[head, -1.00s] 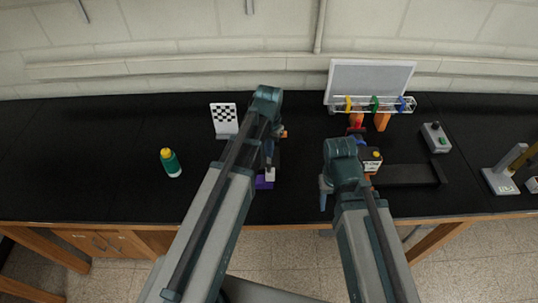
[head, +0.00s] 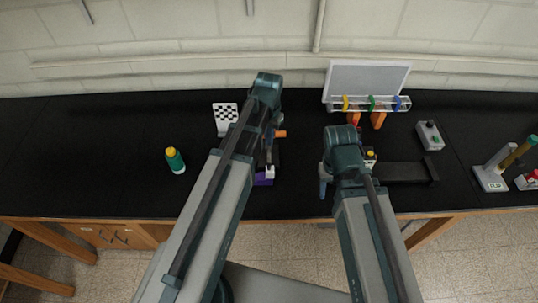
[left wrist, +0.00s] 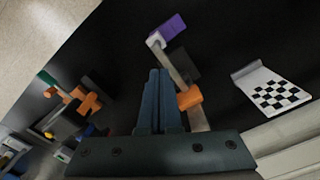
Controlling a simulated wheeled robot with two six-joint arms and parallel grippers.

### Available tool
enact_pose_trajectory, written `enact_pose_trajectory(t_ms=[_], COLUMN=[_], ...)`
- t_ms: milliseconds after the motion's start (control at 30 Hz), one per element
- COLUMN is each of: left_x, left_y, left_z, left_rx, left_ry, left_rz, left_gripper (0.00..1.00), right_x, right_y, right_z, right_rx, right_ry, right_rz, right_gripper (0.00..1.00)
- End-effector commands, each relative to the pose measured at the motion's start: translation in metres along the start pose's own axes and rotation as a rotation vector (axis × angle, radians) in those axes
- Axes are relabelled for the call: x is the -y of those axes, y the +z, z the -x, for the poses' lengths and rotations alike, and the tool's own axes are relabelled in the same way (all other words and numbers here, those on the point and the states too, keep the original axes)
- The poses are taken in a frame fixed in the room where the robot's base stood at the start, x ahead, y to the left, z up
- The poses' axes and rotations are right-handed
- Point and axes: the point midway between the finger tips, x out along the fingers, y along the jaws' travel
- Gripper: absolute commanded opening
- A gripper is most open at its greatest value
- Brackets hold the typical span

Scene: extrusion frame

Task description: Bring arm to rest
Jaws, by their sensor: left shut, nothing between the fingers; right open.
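My left gripper (left wrist: 158,100) is shut and empty in the left wrist view, with its blue fingers together. It is over the table beside a grey bar piece (left wrist: 178,68) with a purple end (left wrist: 172,27) and an orange part (left wrist: 189,97). Whether it touches the piece I cannot tell. In the head view my left forearm hides most of this piece; the purple end (head: 263,180) and orange part (head: 280,133) show. My right gripper (head: 323,188) is open, low over the front of the table, partly hidden by its own wrist.
A green bottle with yellow cap (head: 175,161) and a checkered board (head: 226,117) stand to the left. A grey panel with a clear rack (head: 368,103), a control box (head: 429,135), a black tray (head: 408,172) and a stand (head: 490,178) are to the right. The far left is clear.

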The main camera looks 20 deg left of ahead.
Motion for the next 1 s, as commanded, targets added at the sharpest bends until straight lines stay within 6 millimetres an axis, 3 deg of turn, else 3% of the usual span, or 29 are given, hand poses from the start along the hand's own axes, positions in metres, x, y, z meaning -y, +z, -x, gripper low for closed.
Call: enact_pose_trajectory(t_ms=[133, 233, 500, 700, 833, 1000], left_x=[-0.001, -0.011, -0.078, -0.116, -0.129, -0.136], left_y=[0.001, 0.007, 0.056, 0.091, 0.106, 0.114], left_z=[-0.002, -0.017, -0.105, -0.154, -0.172, -0.178], left_rx=[0.0, 0.004, 0.032, 0.047, 0.052, 0.054], left_ry=[0.0, -0.004, -0.042, -0.074, -0.089, -0.098], left_rz=[-0.001, -0.007, -0.05, -0.075, -0.083, -0.088], left_gripper=[0.0, 0.0, 0.0, 0.0, 0.0, 0.0], right_x=[0.0, 0.002, 0.009, 0.014, 0.016, 0.016], right_y=[0.0, -0.001, -0.007, -0.01, -0.011, -0.012], right_z=[-0.002, -0.017, -0.104, -0.154, -0.172, -0.179], right_rx=[0.0, 0.0, -0.002, -0.003, -0.003, -0.003], right_ry=[0.0, 0.0, 0.001, 0.002, 0.003, 0.003], right_rz=[0.0, 0.0, 0.004, 0.006, 0.007, 0.008], right_gripper=[0.5, 0.5, 0.5, 0.5, 0.5, 0.5])
